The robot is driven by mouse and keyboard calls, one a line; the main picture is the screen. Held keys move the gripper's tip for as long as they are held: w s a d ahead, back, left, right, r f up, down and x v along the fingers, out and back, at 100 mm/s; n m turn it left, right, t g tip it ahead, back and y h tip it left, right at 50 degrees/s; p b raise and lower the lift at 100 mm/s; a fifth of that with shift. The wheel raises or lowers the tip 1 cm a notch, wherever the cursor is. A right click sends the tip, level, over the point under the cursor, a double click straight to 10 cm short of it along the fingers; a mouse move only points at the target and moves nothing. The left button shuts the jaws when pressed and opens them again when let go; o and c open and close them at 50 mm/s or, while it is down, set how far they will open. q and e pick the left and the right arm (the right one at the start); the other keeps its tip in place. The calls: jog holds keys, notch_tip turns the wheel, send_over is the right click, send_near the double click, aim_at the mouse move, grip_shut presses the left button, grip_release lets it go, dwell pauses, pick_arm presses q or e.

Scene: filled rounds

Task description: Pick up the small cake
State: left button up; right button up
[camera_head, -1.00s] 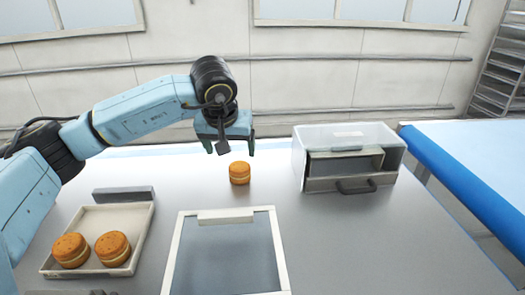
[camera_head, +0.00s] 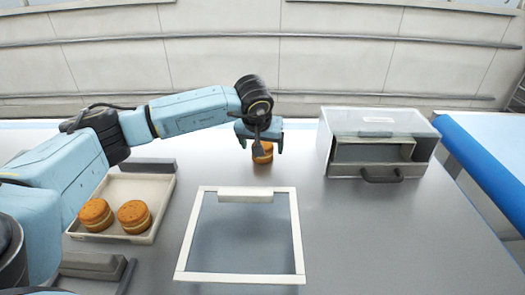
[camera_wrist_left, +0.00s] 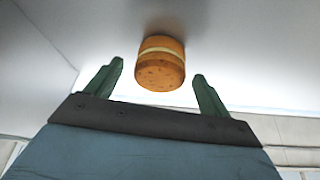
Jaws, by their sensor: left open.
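A small round orange cake (camera_head: 263,153) with a pale filling band stands on the grey table, partly hidden behind my left gripper in the head view. My left gripper (camera_head: 261,147) is open and low over the cake. In the left wrist view the cake (camera_wrist_left: 159,64) sits between and slightly beyond the tips of the two green fingers, with a gap on each side. The fingers do not grip it. My right gripper is not in view.
A pale tray (camera_head: 148,187) with two similar cakes stands at the left. A white-framed panel (camera_head: 297,228) lies in front at the middle. A clear box with a drawer (camera_head: 383,173) stands to the right. The table around the small cake is clear.

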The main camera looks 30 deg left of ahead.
pick_arm(q)
jog(key=shift+x, duration=1.05)
jog(key=c, duration=0.8)
jog(key=shift+o, duration=0.2)
jog(key=shift+r, duration=0.15)
